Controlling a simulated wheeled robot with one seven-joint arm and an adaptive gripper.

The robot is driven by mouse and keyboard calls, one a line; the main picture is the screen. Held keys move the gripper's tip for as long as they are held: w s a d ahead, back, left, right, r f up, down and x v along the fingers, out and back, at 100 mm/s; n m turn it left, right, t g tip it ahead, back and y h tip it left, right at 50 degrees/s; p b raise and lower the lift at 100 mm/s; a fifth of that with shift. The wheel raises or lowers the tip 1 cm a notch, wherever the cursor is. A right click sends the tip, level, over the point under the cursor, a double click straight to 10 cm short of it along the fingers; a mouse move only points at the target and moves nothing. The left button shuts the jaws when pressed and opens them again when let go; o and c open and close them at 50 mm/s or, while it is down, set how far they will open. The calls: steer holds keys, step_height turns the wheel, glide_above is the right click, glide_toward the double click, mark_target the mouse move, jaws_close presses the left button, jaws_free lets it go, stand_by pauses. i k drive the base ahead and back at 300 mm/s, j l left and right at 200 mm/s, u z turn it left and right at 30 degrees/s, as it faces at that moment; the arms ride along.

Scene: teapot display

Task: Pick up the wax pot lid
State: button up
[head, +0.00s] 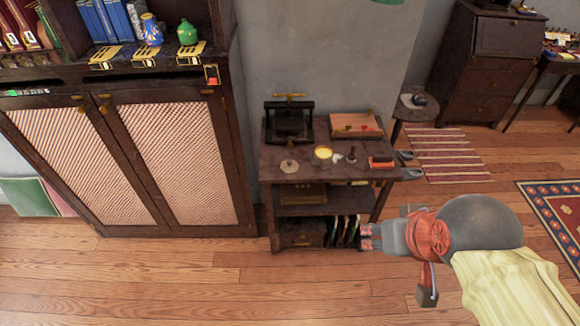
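The wax pot lid (289,167) appears to be the small pale disc with a knob, lying near the front left of the small dark table (270,163). The wax pot (323,154), open with yellow wax showing, stands just right of it. My gripper (367,237) is lower right of the lid, in front of the table's right side and well apart from the lid. It points left. Its two fingertips look apart with nothing between them, so it looks open and empty.
A dark press (289,122) and a wooden box (356,125) stand at the table's back. A dark-handled stamp (351,154) and a red block (381,162) are right of the pot. A tall cabinet (170,150) stands close left. The floor in front is clear.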

mark_target(289, 167)
steer(key=i+j, duration=0.75)
steer(key=j, duration=0.1)
